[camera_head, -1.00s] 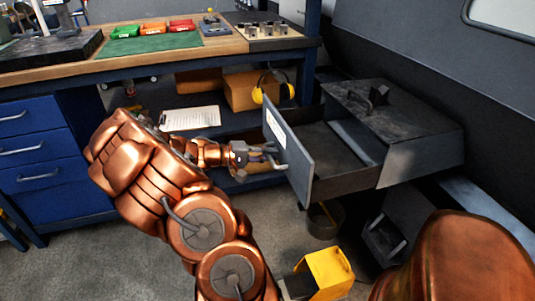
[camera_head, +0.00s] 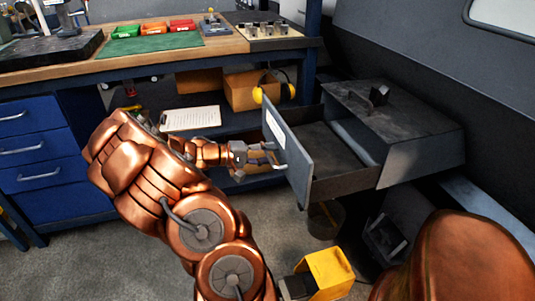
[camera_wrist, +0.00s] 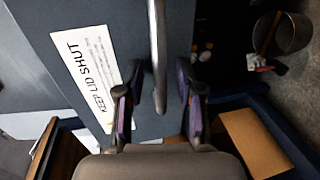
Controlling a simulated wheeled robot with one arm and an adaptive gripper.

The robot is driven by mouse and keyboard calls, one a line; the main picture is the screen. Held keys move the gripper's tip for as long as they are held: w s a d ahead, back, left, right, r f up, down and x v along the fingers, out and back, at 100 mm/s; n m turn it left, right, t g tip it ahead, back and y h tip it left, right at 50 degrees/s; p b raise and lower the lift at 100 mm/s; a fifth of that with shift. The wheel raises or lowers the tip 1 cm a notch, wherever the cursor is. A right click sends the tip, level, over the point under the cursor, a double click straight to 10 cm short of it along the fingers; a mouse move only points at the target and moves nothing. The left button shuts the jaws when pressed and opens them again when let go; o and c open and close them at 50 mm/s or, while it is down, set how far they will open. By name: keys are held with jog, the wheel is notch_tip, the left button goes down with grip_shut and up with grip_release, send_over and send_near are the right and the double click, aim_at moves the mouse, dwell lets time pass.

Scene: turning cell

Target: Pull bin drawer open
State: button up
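The bin drawer (camera_head: 290,158) stands pulled out to the left from its dark grey housing (camera_head: 425,125), and its inside looks empty. Its grey front panel also fills much of the wrist view (camera_wrist: 85,20) and bears a white label reading "KEEP LID SHUT". A grey bar handle (camera_wrist: 158,45) runs up the wrist view. My gripper (camera_head: 268,156) is in front of the panel at the handle. In the wrist view my gripper (camera_wrist: 158,103) is open, with one finger on each side of the handle's near end and gaps on both sides.
A workbench (camera_head: 150,58) with coloured trays stands behind my arm. Yellow earmuffs (camera_head: 258,94) and a cardboard box (camera_head: 240,92) sit on its lower shelf, close behind the drawer front. A yellow box (camera_head: 328,275) and a dark bucket (camera_head: 325,220) are below the drawer.

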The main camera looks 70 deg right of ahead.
jog(key=v, duration=1.2)
dwell(0.3)
jog(key=s+a+r+n+t+y+p, duration=0.2)
jog(key=s+a+r+t+y+p, duration=0.15)
jog(key=a+r+p, duration=0.9)
jog(key=s+a+r+n+t+y+p, duration=0.2)
jog(key=a+r+n+p, duration=0.1)
jog(key=a, duration=0.7)
jog(key=s+a+r+n+t+y+p, duration=0.2)
jog(key=a+r+p, duration=0.4)
jog(key=a, duration=0.4)
jog(key=s+a+r+n+t+y+p, duration=0.2)
jog(key=a+r+p, duration=0.3)
jog(key=a, duration=0.5)
jog(key=shift+r+n+t, duration=0.2)
jog(key=shift+n+t, duration=0.35)
jog(key=shift+n, duration=0.25)
